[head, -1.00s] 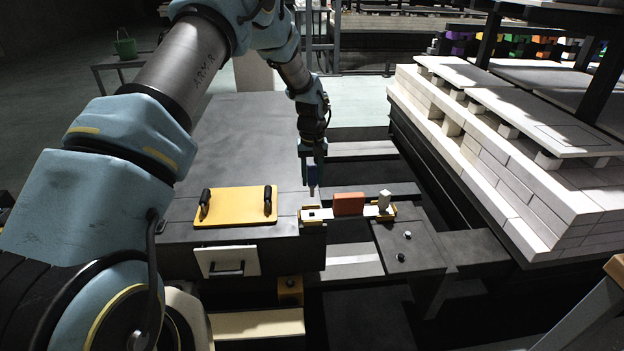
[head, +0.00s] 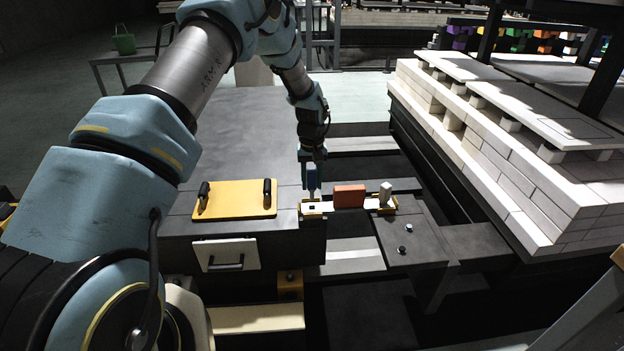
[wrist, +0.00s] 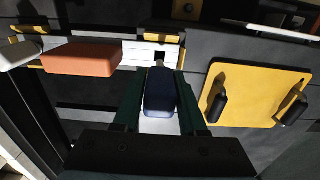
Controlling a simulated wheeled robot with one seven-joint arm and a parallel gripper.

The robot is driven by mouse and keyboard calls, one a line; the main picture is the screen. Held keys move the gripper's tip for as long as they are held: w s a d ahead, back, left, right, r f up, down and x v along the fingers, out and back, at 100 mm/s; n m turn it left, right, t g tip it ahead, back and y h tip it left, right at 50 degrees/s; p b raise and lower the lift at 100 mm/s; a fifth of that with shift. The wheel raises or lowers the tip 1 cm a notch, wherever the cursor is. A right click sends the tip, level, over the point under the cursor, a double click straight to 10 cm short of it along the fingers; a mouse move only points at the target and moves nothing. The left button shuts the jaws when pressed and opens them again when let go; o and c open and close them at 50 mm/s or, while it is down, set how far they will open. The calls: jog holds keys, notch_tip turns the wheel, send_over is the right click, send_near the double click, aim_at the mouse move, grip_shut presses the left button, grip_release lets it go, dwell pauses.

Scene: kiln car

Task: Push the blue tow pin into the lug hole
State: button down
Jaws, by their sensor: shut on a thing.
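My gripper (head: 312,184) is shut on the blue tow pin (head: 311,178). Its two dark green fingers flank the pin's blue block in the wrist view (wrist: 160,92). The pin's grey metal tip points down toward the white bar. The small dark square lug hole (head: 312,208) is in the bar's left end, at a yellow bracket; in the wrist view the hole (wrist: 160,55) shows just beyond the tip. The tip looks close to the hole, but I cannot tell whether it touches the bar.
A yellow plate (head: 235,199) with two black handles lies left on the dark deck. Stacked white bricks (head: 490,150) stand at the right.

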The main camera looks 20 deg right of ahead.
aim_at(311, 198)
jog(key=shift+f+b, duration=0.4)
jog(key=shift+f, duration=0.5)
jog(key=shift+f+b, duration=1.5)
jog(key=shift+f, duration=1.2)
jog(key=shift+c, duration=1)
grip_release()
jog(key=shift+r, duration=0.15)
jog(key=shift+r+p, duration=1.15)
jog(key=shift+r, duration=0.45)
jog(key=shift+r+p, duration=0.35)
jog(key=shift+r, duration=0.15)
